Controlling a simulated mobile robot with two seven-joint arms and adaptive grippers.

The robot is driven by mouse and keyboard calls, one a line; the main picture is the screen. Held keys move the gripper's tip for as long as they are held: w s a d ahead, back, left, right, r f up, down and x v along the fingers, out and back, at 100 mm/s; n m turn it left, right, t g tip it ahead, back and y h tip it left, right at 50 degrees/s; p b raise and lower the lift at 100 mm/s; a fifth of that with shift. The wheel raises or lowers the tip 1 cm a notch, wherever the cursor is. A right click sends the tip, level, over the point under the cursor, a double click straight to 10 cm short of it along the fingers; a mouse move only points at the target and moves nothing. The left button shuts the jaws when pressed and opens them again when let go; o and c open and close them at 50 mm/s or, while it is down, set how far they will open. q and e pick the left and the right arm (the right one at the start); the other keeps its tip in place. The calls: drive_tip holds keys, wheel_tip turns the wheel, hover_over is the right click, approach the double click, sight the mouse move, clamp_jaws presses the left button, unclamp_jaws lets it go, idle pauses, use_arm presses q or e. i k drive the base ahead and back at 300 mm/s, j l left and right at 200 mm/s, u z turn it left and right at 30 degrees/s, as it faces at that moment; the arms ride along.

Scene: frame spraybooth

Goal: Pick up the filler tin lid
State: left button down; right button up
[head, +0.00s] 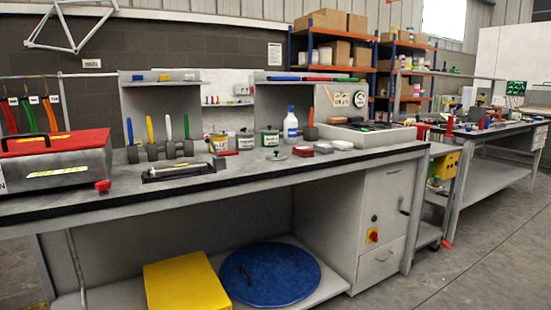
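A small flat grey round piece with a knob (277,156), which looks like the filler tin lid, lies on the workbench top (230,178) near its middle. It is too small to see in detail. Behind it stand several labelled tins, among them a tin with a green band (270,137), a tin with a yellowish label (218,143) and another labelled tin (245,141). Nothing covers the lid from this side. Neither of my grippers is in view.
Right of the lid lie a red-and-grey block (302,151) and pale blocks (342,145). The bench front before the lid is clear.

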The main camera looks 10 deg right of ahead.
sight(277, 157)
drive_tip(key=i+l+u, duration=0.2)
drive_tip(key=l, duration=0.25)
drive_tip(key=l+u, duration=0.2)
drive_tip(key=l, duration=0.25)
drive_tip(key=i+l+u, duration=0.2)
drive_tip(key=l, duration=0.3)
drive_tip(key=k, duration=0.1)
